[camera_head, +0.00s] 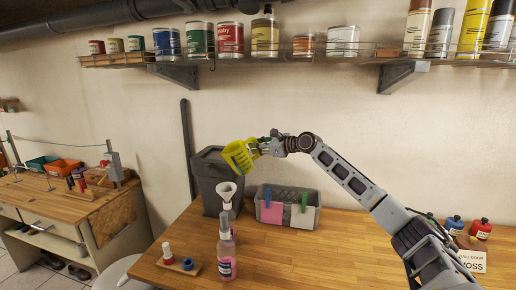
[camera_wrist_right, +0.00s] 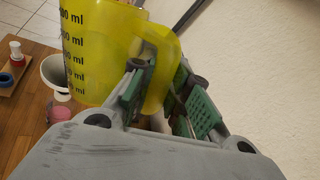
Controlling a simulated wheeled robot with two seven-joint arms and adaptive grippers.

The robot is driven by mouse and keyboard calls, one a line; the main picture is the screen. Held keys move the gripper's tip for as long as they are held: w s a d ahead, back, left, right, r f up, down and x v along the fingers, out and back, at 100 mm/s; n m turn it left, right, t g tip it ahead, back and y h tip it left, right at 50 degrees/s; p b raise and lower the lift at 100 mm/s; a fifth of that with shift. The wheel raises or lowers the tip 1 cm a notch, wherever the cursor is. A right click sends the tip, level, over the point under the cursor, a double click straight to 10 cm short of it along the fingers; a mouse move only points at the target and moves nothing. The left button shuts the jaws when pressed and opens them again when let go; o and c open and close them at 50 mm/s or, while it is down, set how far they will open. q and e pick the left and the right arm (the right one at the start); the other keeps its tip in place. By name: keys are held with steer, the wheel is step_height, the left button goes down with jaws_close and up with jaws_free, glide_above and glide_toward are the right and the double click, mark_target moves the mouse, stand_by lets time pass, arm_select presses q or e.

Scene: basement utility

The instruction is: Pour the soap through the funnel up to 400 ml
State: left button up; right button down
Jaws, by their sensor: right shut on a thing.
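My right gripper (camera_head: 266,147) is shut on the handle of a yellow measuring jug (camera_head: 238,157), holding it in the air above the bench. The jug looks tilted to the left; its contents cannot be made out. In the right wrist view the jug (camera_wrist_right: 95,50) shows black ml marks, with green finger pads at its handle. The funnel's rim also shows in the wrist view (camera_wrist_right: 54,73). My left gripper is out of view.
A dark grey bin (camera_head: 207,180) stands behind the funnel. A grey basket (camera_head: 288,213) with pink and green items is right of it. A small wooden tray (camera_head: 178,264) with red and blue items lies left of the bottle. The front middle of the wooden bench (camera_head: 310,255) is clear.

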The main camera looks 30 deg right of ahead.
steer(key=shift+r, duration=0.1)
steer(key=shift+n+g+h, duration=0.3)
steer(key=shift+n+h, duration=0.1)
steer(key=shift+n, duration=0.1)
steer(key=shift+a+n, duration=0.2)
steer(key=shift+n, duration=0.1)
steer(key=shift+w+a+n+g+h, duration=0.1)
steer(key=shift+a+n+g+h, duration=0.3)
steer(key=shift+h, duration=0.3)
steer(key=shift+d, duration=0.15)
steer(key=shift+a+r+n, duration=0.15)
steer(key=shift+a+n, duration=0.05)
steer(key=shift+n, duration=0.1)
steer(key=shift+w+a+r+n+g+h, duration=0.1)
steer(key=shift+a+r+n+g+h, duration=0.2)
steer(key=shift+a+n+h, duration=0.25)
steer(key=shift+a+r+h, duration=0.2)
steer(key=shift+a+h, duration=0.05)
steer(key=shift+h, duration=0.2)
stand_by(0.9)
